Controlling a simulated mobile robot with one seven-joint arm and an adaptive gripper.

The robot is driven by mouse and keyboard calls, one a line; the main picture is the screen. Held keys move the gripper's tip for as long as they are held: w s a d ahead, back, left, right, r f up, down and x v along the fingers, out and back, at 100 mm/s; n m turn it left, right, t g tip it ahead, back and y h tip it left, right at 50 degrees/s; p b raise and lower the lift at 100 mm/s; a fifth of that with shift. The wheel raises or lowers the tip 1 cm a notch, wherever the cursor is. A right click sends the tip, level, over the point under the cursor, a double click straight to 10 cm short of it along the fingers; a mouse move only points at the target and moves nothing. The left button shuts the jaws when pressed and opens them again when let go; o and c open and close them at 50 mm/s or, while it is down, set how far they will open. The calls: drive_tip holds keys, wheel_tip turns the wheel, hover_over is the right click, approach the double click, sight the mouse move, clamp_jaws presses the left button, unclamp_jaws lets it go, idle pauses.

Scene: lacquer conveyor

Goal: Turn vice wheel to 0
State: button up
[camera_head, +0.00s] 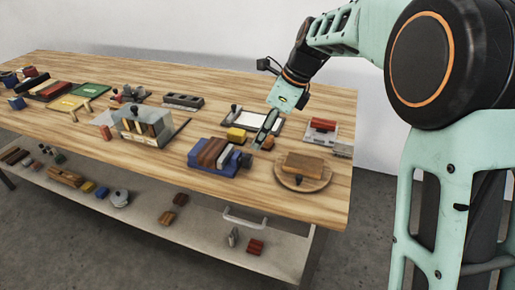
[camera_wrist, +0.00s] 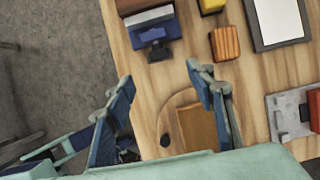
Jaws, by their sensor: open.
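A blue vice (camera_head: 222,164) with brown wooden blocks in it stands near the table's front edge. Its dark wheel (camera_head: 245,160) is on its right side; any number on it is too small to read. In the wrist view the vice (camera_wrist: 157,31) is at the top, and the dark wheel (camera_wrist: 159,52) points down toward my fingers. My gripper (camera_head: 259,146) is above the table, just right of the vice. In the wrist view my gripper (camera_wrist: 160,74) is open and empty, its fingers on either side of bare tabletop, apart from the wheel.
A round wooden board (camera_head: 318,182) with a brown block (camera_head: 304,164) is close on the right. A striped wooden block (camera_wrist: 224,43), a yellow block (camera_head: 236,135) and a framed tray (camera_wrist: 279,23) are also near. A clear-sided box (camera_head: 142,126) stands left of the vice.

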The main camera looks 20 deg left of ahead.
sight(249, 161)
drive_tip(key=b+x, duration=0.1)
drive_tip(key=x, duration=0.9)
drive_tip(key=shift+s+a+f+b, duration=0.1)
drive_tip(key=shift+f+b, duration=0.1)
drive_tip(key=shift+b, duration=0.1)
drive_tip(key=shift+c, duration=0.3)
drive_tip(key=c, duration=1.1)
drive_tip(key=shift+s+f+n+t+b, duration=0.15)
drive_tip(key=shift+s+n+t+b, duration=0.15)
drive_tip(key=shift+t+b, duration=0.75)
drive_tip(key=shift+s+t+b, duration=0.1)
drive_tip(key=shift+t+b, duration=0.55)
drive_tip(key=shift+b, duration=0.05)
drive_tip(key=shift+s+n+t, duration=0.15)
drive_tip(key=shift+n+t, duration=0.25)
drive_tip(key=shift+t, duration=0.7)
drive_tip(key=shift+t+p, duration=0.65)
drive_tip(key=shift+t, duration=0.15)
